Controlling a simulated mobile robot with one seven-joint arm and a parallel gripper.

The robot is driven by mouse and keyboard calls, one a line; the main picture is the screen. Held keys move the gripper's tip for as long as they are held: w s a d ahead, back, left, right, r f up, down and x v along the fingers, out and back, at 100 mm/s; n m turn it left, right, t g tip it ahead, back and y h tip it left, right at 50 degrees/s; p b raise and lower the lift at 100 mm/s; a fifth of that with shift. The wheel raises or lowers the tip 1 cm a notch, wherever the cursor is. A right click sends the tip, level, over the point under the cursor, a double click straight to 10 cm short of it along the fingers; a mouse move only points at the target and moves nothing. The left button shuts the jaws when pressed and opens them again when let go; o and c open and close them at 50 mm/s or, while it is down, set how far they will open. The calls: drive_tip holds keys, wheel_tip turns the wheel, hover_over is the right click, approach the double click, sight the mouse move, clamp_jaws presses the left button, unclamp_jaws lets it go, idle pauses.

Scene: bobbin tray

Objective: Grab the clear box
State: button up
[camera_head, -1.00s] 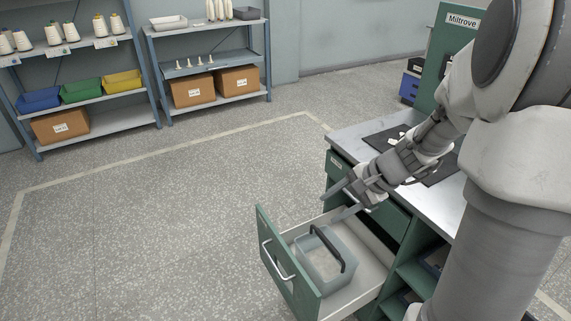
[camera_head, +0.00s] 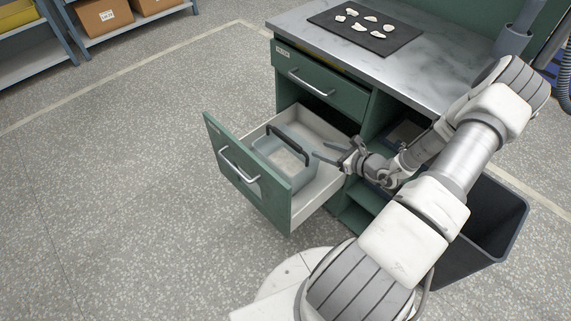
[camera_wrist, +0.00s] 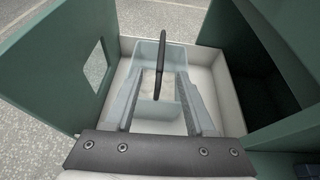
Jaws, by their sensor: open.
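The clear box (camera_head: 270,166) is a pale, see-through container with a dark arched handle (camera_head: 289,142). It sits inside the open lower drawer (camera_head: 310,196), towards the drawer's front panel. My gripper (camera_head: 323,152) is open and empty, just right of the box in the head view. In the wrist view, the fingers of my gripper (camera_wrist: 158,84) point at the box (camera_wrist: 150,50), one on each side of the handle (camera_wrist: 161,62) in the picture. I see no contact with the handle. The fingers hide parts of the box's sides.
The green drawer front (camera_head: 245,180) and the cabinet's closed upper drawer (camera_head: 318,88) stand close around the box. The metal worktop (camera_head: 400,75) bears a dark mat (camera_head: 340,33) with several white pieces. A dark bin (camera_head: 495,225) stands at the right.

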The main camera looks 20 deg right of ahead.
drive_tip(key=b, duration=0.4)
approach(289, 138)
drive_tip(key=shift+m, duration=0.3)
drive_tip(key=x, duration=0.4)
drive_tip(key=shift+w+a+f, duration=0.1)
drive_tip(key=shift+a, duration=0.15)
drive_tip(key=b+x, duration=0.2)
drive_tip(key=x, duration=0.2)
drive_tip(key=shift+f, duration=0.25)
drive_tip(key=shift+w+a, duration=0.15)
drive_tip(key=shift+w, duration=0.3)
clamp_jaws()
